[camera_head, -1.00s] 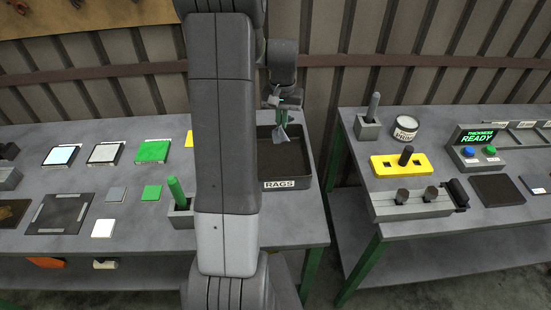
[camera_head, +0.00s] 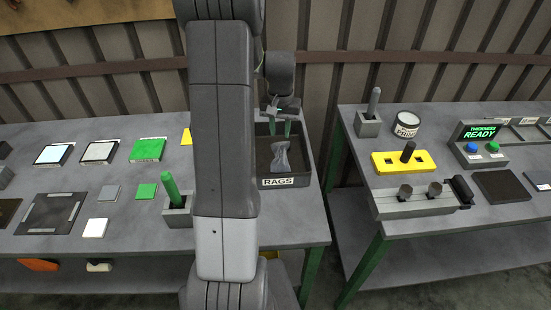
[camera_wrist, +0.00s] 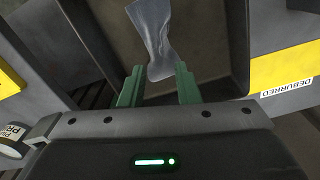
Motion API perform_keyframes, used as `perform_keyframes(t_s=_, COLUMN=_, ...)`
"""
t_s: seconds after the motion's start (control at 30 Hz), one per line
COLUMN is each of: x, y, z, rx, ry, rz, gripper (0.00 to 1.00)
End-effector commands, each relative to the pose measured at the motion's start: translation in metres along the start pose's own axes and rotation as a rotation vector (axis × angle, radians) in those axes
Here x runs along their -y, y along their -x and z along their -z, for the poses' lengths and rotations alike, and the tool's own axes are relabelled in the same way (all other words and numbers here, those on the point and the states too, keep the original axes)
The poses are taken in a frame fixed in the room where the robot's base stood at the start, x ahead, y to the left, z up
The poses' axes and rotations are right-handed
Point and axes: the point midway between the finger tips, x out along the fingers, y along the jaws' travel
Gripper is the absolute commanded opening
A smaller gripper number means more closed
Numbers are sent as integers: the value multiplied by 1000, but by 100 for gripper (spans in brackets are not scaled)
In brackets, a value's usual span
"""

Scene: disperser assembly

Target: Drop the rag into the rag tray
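The grey rag (camera_head: 280,158) shows inside the dark rag tray (camera_head: 305,182), which bears a "RAGS" label on its front wall. The rag also shows in the wrist view (camera_wrist: 153,35), crumpled and narrow in the middle. My gripper (camera_head: 283,128) is above the back part of the tray, pointing down. In the wrist view my gripper's green fingers (camera_wrist: 159,82) are spread wide apart. The rag's near end shows between or just beyond the fingertips, and neither finger presses on it. I cannot tell whether the rag rests fully on the tray floor.
A green-handled tool in a grey holder (camera_head: 177,210) stands left of the tray. Green and white plates lie further left on the table. A gap separates this table from the right one, which holds a can (camera_head: 407,124) and a yellow block (camera_head: 401,163).

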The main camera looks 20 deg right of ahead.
Motion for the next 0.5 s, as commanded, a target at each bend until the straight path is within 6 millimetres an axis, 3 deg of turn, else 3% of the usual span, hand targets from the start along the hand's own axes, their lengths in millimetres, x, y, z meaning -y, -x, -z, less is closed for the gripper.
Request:
perform_keyframes(t_s=0.1, x=0, y=0, z=0, rx=0, ry=0, rz=0, gripper=31)
perform_keyframes(t_s=0.23, x=0, y=0, z=0, rx=0, ry=0, rz=0, gripper=57)
perform_keyframes(t_s=0.43, x=0, y=0, z=0, rx=0, ry=0, rz=0, gripper=57)
perform_keyframes(t_s=0.5, x=0, y=0, z=0, rx=0, ry=0, rz=0, gripper=68)
